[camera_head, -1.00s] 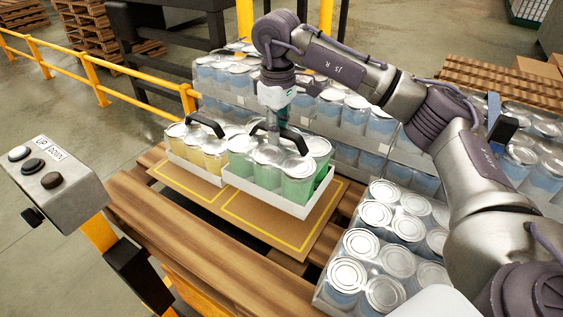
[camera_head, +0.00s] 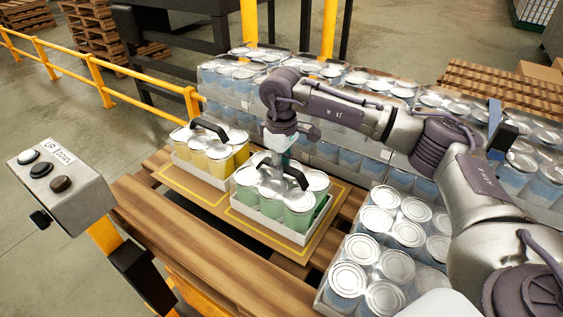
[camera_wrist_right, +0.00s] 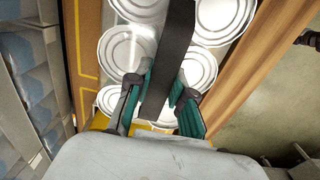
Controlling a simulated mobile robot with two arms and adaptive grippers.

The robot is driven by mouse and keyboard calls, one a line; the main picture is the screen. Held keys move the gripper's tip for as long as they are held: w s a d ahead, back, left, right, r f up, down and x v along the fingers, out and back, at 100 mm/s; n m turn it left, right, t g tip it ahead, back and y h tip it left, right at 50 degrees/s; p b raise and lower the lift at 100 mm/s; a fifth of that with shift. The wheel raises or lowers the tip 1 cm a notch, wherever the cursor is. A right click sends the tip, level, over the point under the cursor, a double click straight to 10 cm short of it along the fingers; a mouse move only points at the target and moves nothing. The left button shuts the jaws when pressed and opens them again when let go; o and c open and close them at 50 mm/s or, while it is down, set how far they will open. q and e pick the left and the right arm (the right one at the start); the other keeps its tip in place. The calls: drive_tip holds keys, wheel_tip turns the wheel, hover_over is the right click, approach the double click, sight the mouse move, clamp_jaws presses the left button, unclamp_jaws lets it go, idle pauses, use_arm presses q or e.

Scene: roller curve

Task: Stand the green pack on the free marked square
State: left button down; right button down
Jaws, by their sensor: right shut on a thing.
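The green pack (camera_head: 272,205) is a white tray of green cans with silver lids and a black carrying handle (camera_head: 292,171). It is upright over the right yellow-outlined marked square (camera_head: 318,245) on the cardboard sheet. I cannot tell whether its tray touches the sheet. My right gripper (camera_head: 276,158) is above the pack, shut on the handle. In the right wrist view, the teal fingers (camera_wrist_right: 162,88) lie on both sides of the black handle (camera_wrist_right: 172,55), with can lids below. My left gripper is not in view.
A yellow pack (camera_head: 212,158) stands on the left square, close beside the green one. Silver-lidded cans (camera_head: 375,250) stand to the right, and stacked trays of blue cans (camera_head: 340,150) behind. A button box (camera_head: 62,190) and yellow railing (camera_head: 100,85) are at left.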

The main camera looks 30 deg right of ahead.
drive_tip(key=c, duration=1)
unclamp_jaws()
drive_tip(key=shift+s, duration=0.1)
drive_tip(key=shift+c, duration=0.2)
drive_tip(key=shift+r, duration=0.15)
drive_tip(key=shift+r, duration=0.4)
wheel_tip(320, 180, up, 11)
drive_tip(key=b, duration=0.1)
drive_tip(key=shift+b, duration=0.4)
